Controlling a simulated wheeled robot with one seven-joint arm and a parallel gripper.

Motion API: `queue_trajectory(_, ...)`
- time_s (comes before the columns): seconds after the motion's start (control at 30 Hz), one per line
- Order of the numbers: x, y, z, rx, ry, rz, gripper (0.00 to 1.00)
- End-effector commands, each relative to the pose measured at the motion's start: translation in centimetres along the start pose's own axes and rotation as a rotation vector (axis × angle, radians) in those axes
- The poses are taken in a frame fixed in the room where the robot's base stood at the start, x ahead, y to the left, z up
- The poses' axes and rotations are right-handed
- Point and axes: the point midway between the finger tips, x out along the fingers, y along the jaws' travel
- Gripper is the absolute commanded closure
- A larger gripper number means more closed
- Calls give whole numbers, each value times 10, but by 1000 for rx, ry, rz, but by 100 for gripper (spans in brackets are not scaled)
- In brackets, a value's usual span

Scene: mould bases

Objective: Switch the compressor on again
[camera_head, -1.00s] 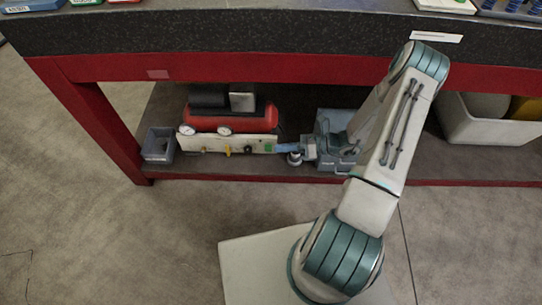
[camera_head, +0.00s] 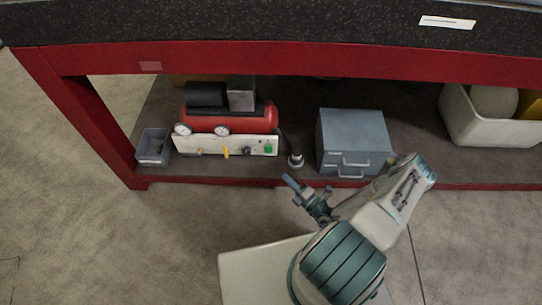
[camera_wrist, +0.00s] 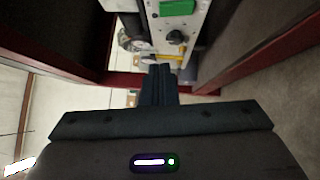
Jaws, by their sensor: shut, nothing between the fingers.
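The compressor (camera_head: 232,117) stands on the lower shelf, with a red tank and a pale front panel (camera_head: 187,143). The panel carries two round gauges, a yellow lever (camera_head: 225,152), a black knob (camera_head: 246,151) and a green switch (camera_head: 268,148) at its right end. The wrist view also shows the green switch (camera_wrist: 177,8), the black knob (camera_wrist: 175,37) and the yellow lever (camera_wrist: 170,57). I cannot tell the switch's position. My gripper (camera_head: 287,178) is shut and empty, in front of the shelf, below and right of the panel, apart from it. Its fingers (camera_wrist: 158,70) show in the wrist view.
A small grey bin (camera_head: 153,147) stands left of the compressor. A dark round fitting (camera_head: 296,160) and a grey drawer box (camera_head: 354,138) stand to its right. A white crate (camera_head: 485,128) is farther right. The red bench edge (camera_head: 300,62) overhangs the shelf.

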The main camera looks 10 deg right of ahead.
Motion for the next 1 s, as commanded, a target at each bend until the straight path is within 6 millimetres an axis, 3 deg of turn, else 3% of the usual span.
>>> queue_trajectory(0.37,-1,-2,0,10,-11,-1,100)
queue_trajectory(0.53,9,-3,-1,9,-9,1,100)
queue_trajectory(1.0,101,-4,0,8,-7,1,100)
